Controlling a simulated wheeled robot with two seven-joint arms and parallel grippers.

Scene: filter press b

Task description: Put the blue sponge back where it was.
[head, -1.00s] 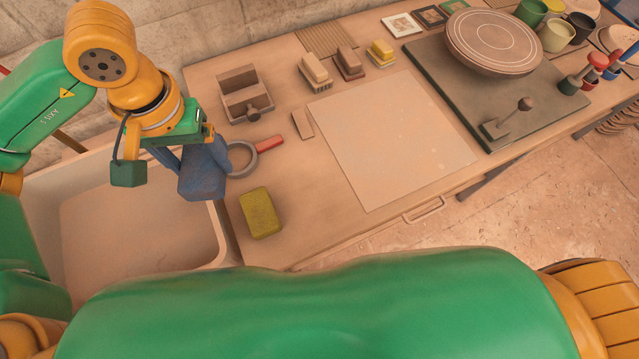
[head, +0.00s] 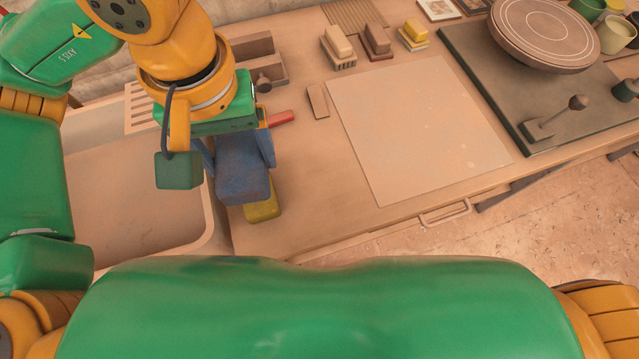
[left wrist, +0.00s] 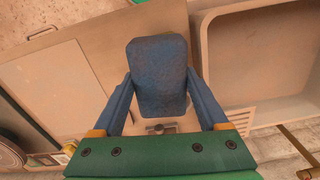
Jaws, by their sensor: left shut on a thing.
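My left gripper (head: 234,160) is shut on the blue sponge (head: 243,188). Whether the held sponge touches anything below cannot be told. My right gripper is not in view.
The sink basin (head: 216,222) lies left of the table. A wooden holder (head: 258,48) and a red-handled tool (head: 282,118) are behind the gripper. A pale board (head: 415,130) covers the middle. Several brushes stand at the back.

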